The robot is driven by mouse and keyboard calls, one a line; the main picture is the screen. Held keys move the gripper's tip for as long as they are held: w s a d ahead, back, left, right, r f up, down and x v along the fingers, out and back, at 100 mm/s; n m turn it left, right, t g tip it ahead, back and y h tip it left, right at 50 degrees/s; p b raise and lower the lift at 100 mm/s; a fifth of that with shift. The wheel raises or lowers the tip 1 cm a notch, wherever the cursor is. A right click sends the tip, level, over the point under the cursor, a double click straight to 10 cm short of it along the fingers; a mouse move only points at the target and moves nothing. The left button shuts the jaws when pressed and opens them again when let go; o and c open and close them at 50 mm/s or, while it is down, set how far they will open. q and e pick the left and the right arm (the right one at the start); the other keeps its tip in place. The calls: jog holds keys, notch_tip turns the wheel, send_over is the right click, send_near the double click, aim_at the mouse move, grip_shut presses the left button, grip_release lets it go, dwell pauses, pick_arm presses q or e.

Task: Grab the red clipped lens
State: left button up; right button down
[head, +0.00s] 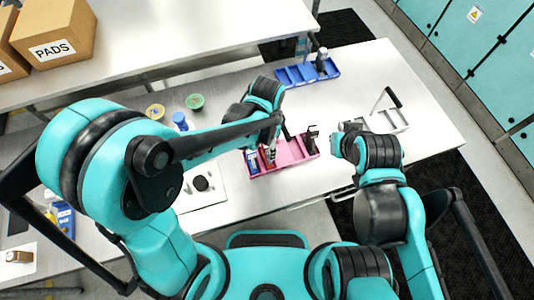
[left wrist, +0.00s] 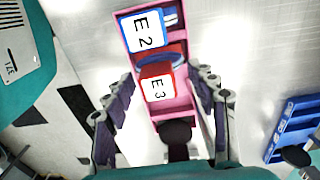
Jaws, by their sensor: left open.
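The red clipped lens (left wrist: 158,86), with a white top marked E3, stands upright in the pink tray (left wrist: 183,106). In the left wrist view it lies between the two fingers of my left gripper (left wrist: 161,75), which is open with a gap on both sides. A blue piece marked E2 (left wrist: 143,36) stands beside it in the tray. In the head view my left gripper (head: 270,142) hangs over the pink tray (head: 297,156) and partly hides the red lens. My right gripper (head: 342,135) is right of the tray, largely hidden by its arm.
A dark piece (head: 311,135) stands at the tray's right end. A blue tray (head: 295,77) lies behind, and a white tray (head: 388,122) with a dark upright handle lies to the right. Round pieces (head: 195,101) sit at the left. Bare table shows between the trays.

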pick_arm(q)
jog(key=shift+s+f, duration=0.1)
jog(key=shift+f, duration=0.15)
grip_shut()
